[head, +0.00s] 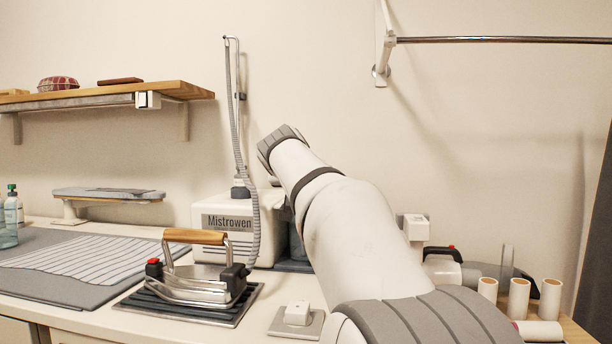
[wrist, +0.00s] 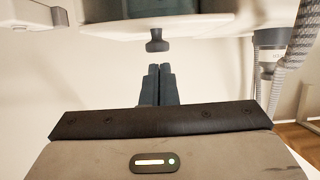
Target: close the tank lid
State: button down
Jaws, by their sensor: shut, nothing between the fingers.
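The white steam station (head: 222,211), marked "Mistrowen", stands at the back of the table. Its dark tank (head: 297,248) is at its right side, mostly hidden by my arm in the head view. In the wrist view a dark knob (wrist: 157,40) stands out from a white panel edge (wrist: 105,29), with a dark teal tank surface (wrist: 150,7) beyond it. I cannot tell the lid's angle. My gripper (wrist: 159,70) is shut and empty, its fingertips close to the knob with a small gap. It is hidden behind my arm in the head view.
A grey hose (head: 254,225) rises from the station's top, left of my arm; its base (wrist: 270,42) shows in the wrist view. An iron (head: 195,285) rests on a dark pad in front. A wooden shelf (head: 190,88) hangs at left. White spools (head: 519,298) stand at right.

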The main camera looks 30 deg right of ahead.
jog(key=s+a+f+n+g+y+p, duration=0.2)
jog(key=s+a+p, duration=0.4)
jog(key=s+p, duration=0.4)
jog(key=s+a+f+n+g+y+p, duration=0.2)
jog(key=s+a+p, duration=0.4)
jog(key=s+p, duration=0.4)
jog(key=s+a+f+n+g+y+p, duration=0.2)
jog(key=s+a+p, duration=0.4)
jog(key=s+p, duration=0.4)
jog(key=n+g+y+p, duration=0.1)
jog(key=g+y+p, duration=0.1)
jog(key=shift+s+a+f+g+p, duration=0.15)
jog(key=shift+s+a+g+p, duration=0.15)
jog(key=shift+p, duration=0.1)
jog(key=shift+w, duration=0.1)
dwell(0.5)
